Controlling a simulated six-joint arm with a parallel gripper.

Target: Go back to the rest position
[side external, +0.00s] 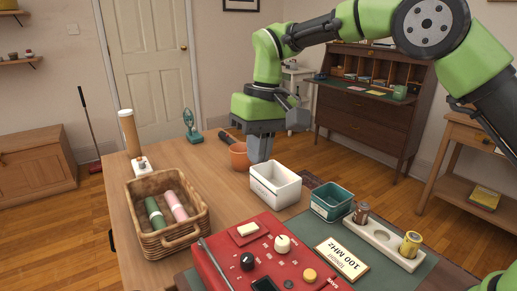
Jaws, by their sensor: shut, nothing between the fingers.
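My gripper (260,148) is grey, at the end of my green and dark arm. It points down above the far part of the table, at the back left of a white open box (275,190) and next to an orange pot (239,157). Its fingers are together with nothing visible between them. I cannot tell from this view whether the fingertips are clear of the box's rim. The inside of the box is only partly visible.
A wicker basket (152,238) holds a green and a pink cylinder. A red device (213,262) with knobs, a teal bin (331,201), a white holder (385,240) with small cylinders and a sign (342,259) stand in front. A tan column (129,133) and a teal fan (192,124) stand behind.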

